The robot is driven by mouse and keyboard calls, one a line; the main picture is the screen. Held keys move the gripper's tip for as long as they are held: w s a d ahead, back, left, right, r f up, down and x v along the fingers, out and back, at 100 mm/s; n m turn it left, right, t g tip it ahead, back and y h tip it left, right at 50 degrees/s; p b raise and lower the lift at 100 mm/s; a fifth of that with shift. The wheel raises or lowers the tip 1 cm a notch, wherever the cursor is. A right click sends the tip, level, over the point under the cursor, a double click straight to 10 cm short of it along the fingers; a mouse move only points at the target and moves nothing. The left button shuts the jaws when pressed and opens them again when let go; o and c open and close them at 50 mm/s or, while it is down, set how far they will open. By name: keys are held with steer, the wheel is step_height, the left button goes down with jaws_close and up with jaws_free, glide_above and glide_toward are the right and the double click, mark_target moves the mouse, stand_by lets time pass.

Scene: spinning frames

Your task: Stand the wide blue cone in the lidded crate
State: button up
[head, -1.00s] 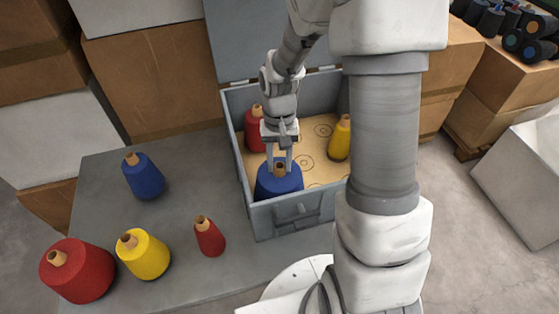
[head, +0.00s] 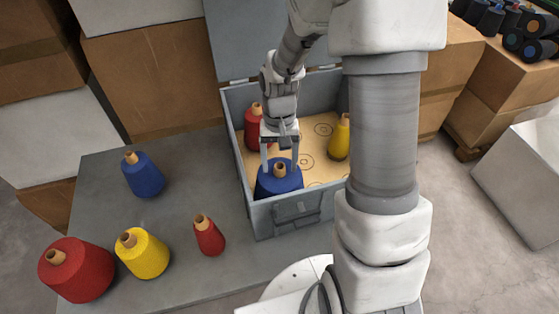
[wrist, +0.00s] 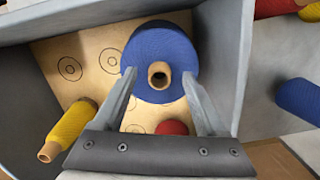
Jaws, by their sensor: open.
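The wide blue cone (head: 279,182) stands upright inside the grey lidded crate (head: 283,215), in its front left corner. Its tan tube tip points up. The crate's lid (head: 253,38) is raised at the back. My gripper (head: 280,166) is open above the cone, its fingers spread on either side of the tip and apart from it. In the wrist view the blue cone (wrist: 160,62) sits beyond the open fingertips (wrist: 160,82), close to the crate wall.
Inside the crate are a red cone (head: 253,128), a yellow cone (head: 340,137) and a board (head: 318,160) with ringed marks. On the grey table (head: 185,215) stand a narrower blue cone (head: 142,175), a large red cone (head: 76,270), a yellow cone (head: 142,253) and a small red cone (head: 208,235).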

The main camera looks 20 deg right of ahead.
step_height(320, 180, up, 17)
steer(key=w+p, duration=0.2)
steer(key=shift+d+r, duration=0.15)
steer(key=shift+d, duration=0.15)
steer(key=s+r+n+t, duration=0.1)
steer(key=s+r+t, duration=0.2)
steer(key=s, duration=0.5)
steer(key=s+r+n+t, duration=0.1)
steer(key=s+r+t, duration=0.3)
steer(key=s+r, duration=0.2)
steer(key=shift+s+a+n, duration=0.3)
steer(key=shift+s+n, duration=0.1)
steer(key=shift+s, duration=0.65)
